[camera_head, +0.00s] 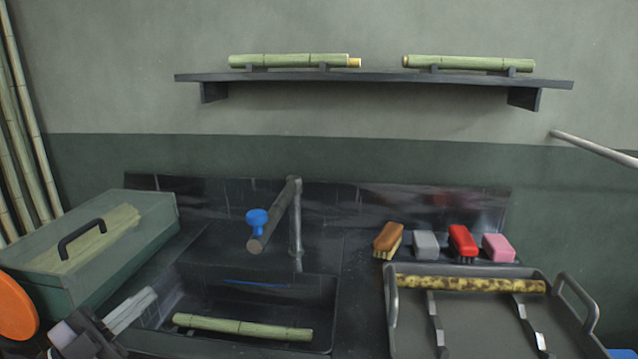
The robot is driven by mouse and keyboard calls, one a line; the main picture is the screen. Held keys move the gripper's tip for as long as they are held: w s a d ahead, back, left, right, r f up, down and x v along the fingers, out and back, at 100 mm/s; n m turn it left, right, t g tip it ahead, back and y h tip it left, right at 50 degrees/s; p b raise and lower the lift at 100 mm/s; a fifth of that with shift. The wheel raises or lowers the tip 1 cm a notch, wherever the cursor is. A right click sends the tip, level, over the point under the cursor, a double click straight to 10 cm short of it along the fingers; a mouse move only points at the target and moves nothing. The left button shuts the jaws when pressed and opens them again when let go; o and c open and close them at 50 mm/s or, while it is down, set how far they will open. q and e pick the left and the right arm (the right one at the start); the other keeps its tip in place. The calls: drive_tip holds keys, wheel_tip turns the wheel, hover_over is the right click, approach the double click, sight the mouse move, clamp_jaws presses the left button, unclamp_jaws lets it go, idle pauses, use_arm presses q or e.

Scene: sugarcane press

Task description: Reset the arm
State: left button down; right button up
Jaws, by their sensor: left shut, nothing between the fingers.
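My left gripper (146,300) is at the lower left of the head view. Its pale fingers are together with nothing between them, by the left edge of the dark sink (325,345). A green cane piece (243,327) lies in the sink, to the right of the gripper and apart from it. My right gripper is not in view.
A green box (150,208) with a black handle stands behind the left gripper. A faucet (295,225) with a blue knob (257,217) rises behind the sink. Several brushes and sponges (425,244) stand at right, behind a tray (470,330) holding a spotted cane (470,284). A wall shelf (400,80) holds canes.

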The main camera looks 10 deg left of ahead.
use_arm(q)
drive_tip(key=s+d+f+n+g+y+p, duration=0.1)
drive_tip(key=s+d+f+n+y, duration=0.1)
drive_tip(key=f+n+y, duration=0.6)
drive_tip(key=s+d+f+n+g+y+p, duration=0.1)
drive_tip(key=s+d+f+n+y+p, duration=0.3)
drive_tip(key=f, duration=0.6)
drive_tip(key=s+d+f+n+g+b, duration=0.1)
drive_tip(key=s+d+f+n+g, duration=0.2)
drive_tip(key=f, duration=0.7)
drive_tip(key=s+d+g, duration=0.2)
drive_tip(key=s+d, duration=0.2)
drive_tip(key=s, duration=0.1)
drive_tip(key=shift+s+g, duration=0.2)
drive_tip(key=shift+g, duration=0.2)
